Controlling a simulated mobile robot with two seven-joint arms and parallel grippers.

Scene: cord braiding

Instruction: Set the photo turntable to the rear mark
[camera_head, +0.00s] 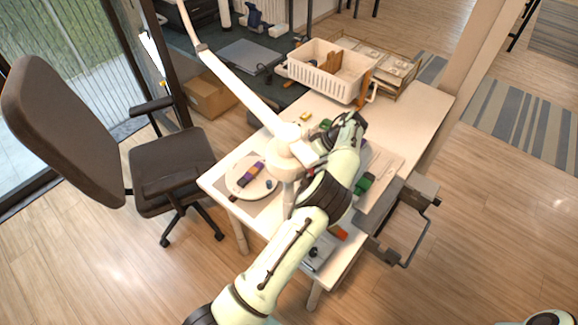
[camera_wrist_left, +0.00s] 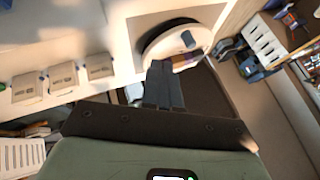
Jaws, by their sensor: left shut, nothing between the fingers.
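The photo turntable (camera_head: 238,188) is a white round disc on a grey mat at the left end of the table. A purple and orange block (camera_head: 250,175) and a small blue piece (camera_head: 268,184) sit on it. In the left wrist view the turntable (camera_wrist_left: 158,46) is at the top, with the block at its edge. My left gripper (camera_wrist_left: 163,67) is shut and empty; its dark fingers overlap the near rim in the picture, and I cannot tell whether they touch. In the head view its fingertips cannot be made out behind my arm and the lamp. My right gripper is out of view.
A white lamp (camera_head: 240,90) reaches over the table close to my left arm. A white basket (camera_head: 325,75) stands at the back. A green object (camera_head: 364,184) lies on the right side. An office chair (camera_head: 165,160) stands left of the table. The back right tabletop is clear.

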